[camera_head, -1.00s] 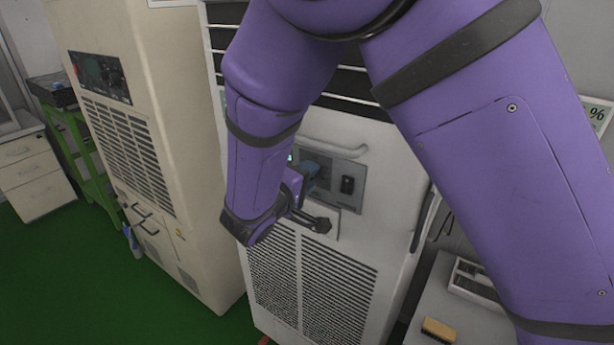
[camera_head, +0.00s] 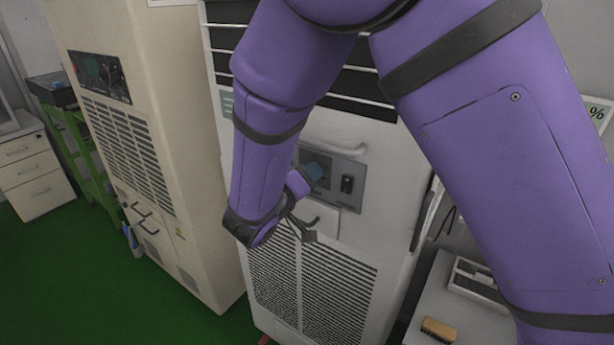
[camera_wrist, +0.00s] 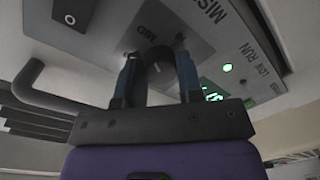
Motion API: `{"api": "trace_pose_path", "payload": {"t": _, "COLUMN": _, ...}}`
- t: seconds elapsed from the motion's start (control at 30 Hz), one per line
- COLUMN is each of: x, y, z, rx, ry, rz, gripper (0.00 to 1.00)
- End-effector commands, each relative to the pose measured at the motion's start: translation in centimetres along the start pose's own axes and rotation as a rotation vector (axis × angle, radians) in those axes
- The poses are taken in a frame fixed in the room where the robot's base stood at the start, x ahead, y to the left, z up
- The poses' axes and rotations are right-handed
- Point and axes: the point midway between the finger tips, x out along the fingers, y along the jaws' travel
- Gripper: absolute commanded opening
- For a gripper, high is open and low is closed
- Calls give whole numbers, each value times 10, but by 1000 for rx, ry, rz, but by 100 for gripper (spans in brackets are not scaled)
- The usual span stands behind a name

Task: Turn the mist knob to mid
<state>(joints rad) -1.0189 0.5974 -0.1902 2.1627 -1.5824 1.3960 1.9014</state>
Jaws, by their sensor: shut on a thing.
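The mist knob (camera_wrist: 158,76) is a dark, rounded knob on the grey control panel (camera_wrist: 212,42) of a pale cabinet. In the wrist view it sits between the two blue-tipped fingers of my gripper (camera_wrist: 156,72), which is shut on it. A "MID" mark shows just above the knob, and part of the "MIST" lettering is at the top. I cannot tell exactly where the knob points. In the head view my gripper (camera_head: 312,174) is at the panel (camera_head: 343,181), tilted, and the knob is hidden behind it.
A green light (camera_wrist: 228,67) glows beside "RUN".

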Motion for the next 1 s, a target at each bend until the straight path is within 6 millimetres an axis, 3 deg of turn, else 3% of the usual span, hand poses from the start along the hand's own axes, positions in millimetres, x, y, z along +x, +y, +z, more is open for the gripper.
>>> {"api": "trace_pose_path", "payload": {"t": 0.37, "x": -1, "y": -1, "z": 2, "rx": -1, "ry": -3, "rz": -3, "gripper": 11}}
{"api": "trace_pose_path", "payload": {"t": 0.4, "x": -1, "y": -1, "z": 2, "rx": -1, "ry": -2, "rz": -3, "gripper": 41}}
{"api": "trace_pose_path", "payload": {"t": 0.5, "x": -1, "y": -1, "z": 2, "rx": 0, "ry": -2, "rz": -3, "gripper": 60}}
{"api": "trace_pose_path", "payload": {"t": 0.83, "x": -4, "y": -1, "z": 0, "rx": 2, "ry": 0, "rz": -2, "gripper": 60}}
{"api": "trace_pose_path", "payload": {"t": 1.0, "x": -25, "y": -1, "z": 0, "rx": 2, "ry": 1, "rz": -4, "gripper": 60}}
